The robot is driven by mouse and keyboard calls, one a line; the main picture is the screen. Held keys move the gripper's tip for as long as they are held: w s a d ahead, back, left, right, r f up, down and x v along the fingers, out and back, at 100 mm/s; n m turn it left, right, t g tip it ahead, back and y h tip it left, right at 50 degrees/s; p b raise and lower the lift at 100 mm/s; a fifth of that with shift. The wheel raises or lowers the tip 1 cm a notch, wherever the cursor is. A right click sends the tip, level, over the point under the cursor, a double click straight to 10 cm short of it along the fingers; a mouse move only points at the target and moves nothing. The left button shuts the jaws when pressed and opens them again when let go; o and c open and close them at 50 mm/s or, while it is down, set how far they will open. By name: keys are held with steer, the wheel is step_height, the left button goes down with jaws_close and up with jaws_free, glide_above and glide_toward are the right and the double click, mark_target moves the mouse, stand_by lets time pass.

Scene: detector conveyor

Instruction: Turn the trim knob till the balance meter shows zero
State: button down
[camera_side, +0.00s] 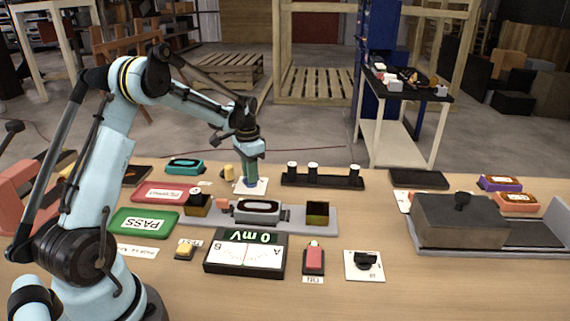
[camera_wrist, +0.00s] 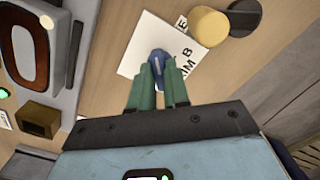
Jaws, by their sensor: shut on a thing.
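The balance meter (camera_side: 245,254) is a black box near the front of the table. My gripper (camera_side: 250,182) points down at a white plate (camera_side: 240,190) behind the conveyor. In the wrist view my gripper (camera_wrist: 158,68) is shut on a blue trim knob (camera_wrist: 158,55) at that plate's middle. The plate (camera_wrist: 130,62) carries a partly hidden label ending in "IM" and "B". The fingers hide part of the knob.
A yellow cylinder (camera_wrist: 208,26) stands close beside the plate. The grey conveyor (camera_side: 215,216) bears a detector (camera_side: 257,209). A black knob (camera_side: 366,260) on a white plate and a red switch (camera_side: 314,257) are at the front. A black rack (camera_side: 322,182) stands right of my gripper.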

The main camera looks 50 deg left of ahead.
stand_by(0.3)
steer(key=c, duration=1.1)
jaws_free()
step_height(320, 180, up, 12)
steer(key=s+d+r+t, duration=0.2)
steer(key=d, duration=0.4)
steer(key=s+d+r+t, duration=0.1)
steer(key=s+d+r, duration=0.1)
steer(key=d, duration=0.5)
steer(key=s+d+f+n+t, duration=0.1)
steer(key=s+d+f+t, duration=0.3)
steer(key=s+d, duration=0.5)
steer(key=shift+s+d+f, duration=0.15)
steer(key=shift+s+d, duration=0.05)
steer(key=shift+d, duration=0.45)
